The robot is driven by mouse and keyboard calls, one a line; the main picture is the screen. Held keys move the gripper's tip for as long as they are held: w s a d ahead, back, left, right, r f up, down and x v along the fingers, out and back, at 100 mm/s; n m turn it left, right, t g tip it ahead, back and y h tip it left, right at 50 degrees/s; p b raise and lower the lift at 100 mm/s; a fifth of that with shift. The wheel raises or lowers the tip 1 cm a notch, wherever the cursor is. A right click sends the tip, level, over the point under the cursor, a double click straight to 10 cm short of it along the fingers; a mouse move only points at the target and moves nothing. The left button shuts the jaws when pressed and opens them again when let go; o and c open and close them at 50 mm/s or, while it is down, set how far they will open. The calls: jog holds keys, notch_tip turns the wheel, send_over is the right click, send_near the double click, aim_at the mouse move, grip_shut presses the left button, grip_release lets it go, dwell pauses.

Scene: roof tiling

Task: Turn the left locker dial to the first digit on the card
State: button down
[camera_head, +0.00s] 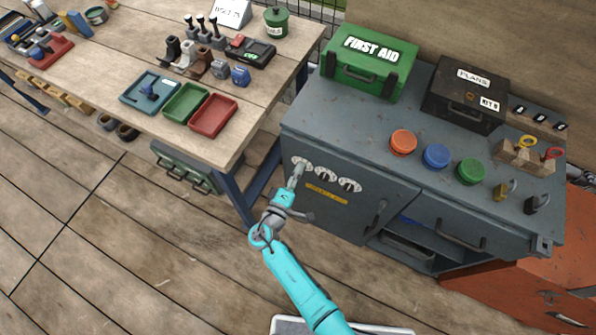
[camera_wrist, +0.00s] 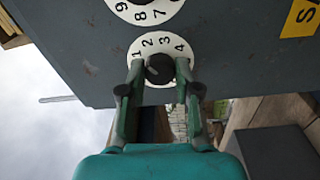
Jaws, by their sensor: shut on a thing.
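The left locker dial (camera_head: 301,162) is a white round plate with a dark knob on the front of the grey cabinet. In the wrist view the dial (camera_wrist: 149,43) shows the digits 1, 2, 3 and 4 around its black knob (camera_wrist: 159,69). A light mark on the knob points up and left, roughly toward 1 or 2. My gripper (camera_head: 297,173) is shut on this knob, with one finger on each side; the fingers (camera_wrist: 156,80) hide the dial's lower part. A white card (camera_head: 231,13) lies on the workbench; its writing is too small to read surely.
Two more dials, a middle one (camera_head: 325,176) and a right one (camera_head: 350,186), sit beside the left dial. A yellow label (camera_head: 326,194) is below them. The workbench (camera_head: 110,75) with trays stands left. A first aid box (camera_head: 369,62) sits on the cabinet top.

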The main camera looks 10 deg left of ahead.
jog(key=shift+f+m, duration=0.1)
jog(key=shift+m, duration=1.8)
jog(key=c, duration=0.8)
grip_release()
jog(key=shift+s, duration=0.1)
jog(key=v, duration=1.2)
jog(key=shift+f, duration=0.15)
